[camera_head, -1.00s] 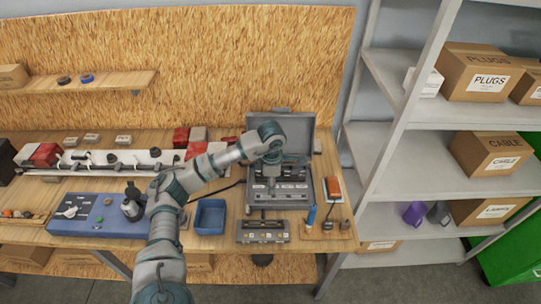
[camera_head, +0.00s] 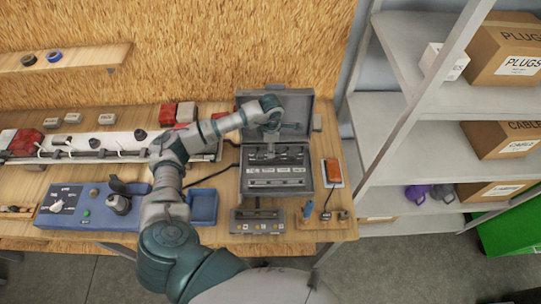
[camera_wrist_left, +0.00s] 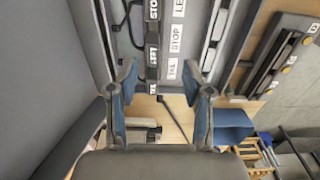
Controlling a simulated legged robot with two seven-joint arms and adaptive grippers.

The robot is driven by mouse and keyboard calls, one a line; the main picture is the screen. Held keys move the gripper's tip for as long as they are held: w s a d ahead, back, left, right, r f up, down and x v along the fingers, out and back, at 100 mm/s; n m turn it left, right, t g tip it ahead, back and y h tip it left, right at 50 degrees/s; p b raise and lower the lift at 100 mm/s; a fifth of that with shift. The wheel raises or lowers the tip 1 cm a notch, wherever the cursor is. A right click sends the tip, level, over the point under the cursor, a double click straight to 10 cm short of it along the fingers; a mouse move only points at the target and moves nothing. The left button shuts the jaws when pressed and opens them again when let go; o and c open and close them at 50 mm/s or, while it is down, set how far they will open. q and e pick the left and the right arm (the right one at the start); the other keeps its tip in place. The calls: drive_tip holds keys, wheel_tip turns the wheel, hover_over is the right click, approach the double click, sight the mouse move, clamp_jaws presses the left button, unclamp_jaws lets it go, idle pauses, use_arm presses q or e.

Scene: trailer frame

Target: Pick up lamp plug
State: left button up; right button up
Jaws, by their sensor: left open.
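My left gripper (camera_head: 270,146) is over the open grey case (camera_head: 311,160), pointing down at its insert. In the left wrist view the two blue fingers (camera_wrist_left: 160,88) stand apart with nothing clearly between them. Below them lies a dark strip (camera_wrist_left: 153,48) with white labels reading "STOP", "LEFT" and "TAIL". In the head view the insert shows a row of white labels (camera_head: 277,170). I cannot pick out the lamp plug for certain; it is hidden or too small to tell. A thin dark cable (camera_wrist_left: 176,118) passes beneath the fingers. My right gripper is not in view.
A blue bin (camera_head: 203,206) stands left of the case, and a grey connector box (camera_head: 257,220) lies in front of it. An orange device (camera_head: 333,172) is at the right. A blue control panel (camera_head: 90,205) and grey shelving (camera_head: 455,128) flank the area.

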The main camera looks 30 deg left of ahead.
sight(266, 154)
use_arm(q)
drive_tip(key=f, duration=0.1)
drive_tip(key=a+f, duration=0.1)
drive_tip(key=f, duration=0.1)
drive_tip(key=shift+a+f, duration=0.25)
drive_tip(key=f, duration=0.1)
drive_tip(key=f+p, duration=0.1)
drive_tip(key=f, duration=0.1)
drive_tip(key=f+p, duration=0.1)
drive_tip(key=shift+w+a+f, duration=0.2)
drive_tip(key=shift+a+f, duration=0.05)
drive_tip(key=shift+a, duration=0.15)
drive_tip(key=shift+d+f, duration=0.25)
drive_tip(key=shift+f, duration=0.05)
drive_tip(key=shift+d, duration=0.5)
drive_tip(key=shift+c, duration=0.3)
drive_tip(key=c, duration=0.8)
drive_tip(key=shift+a, duration=0.45)
clamp_jaws()
drive_tip(key=shift+a, duration=0.1)
drive_tip(key=shift+r, duration=0.15)
wheel_tip(266, 154, up, 10)
drive_tip(key=shift+r+b, duration=0.1)
drive_tip(key=shift+b, duration=0.8)
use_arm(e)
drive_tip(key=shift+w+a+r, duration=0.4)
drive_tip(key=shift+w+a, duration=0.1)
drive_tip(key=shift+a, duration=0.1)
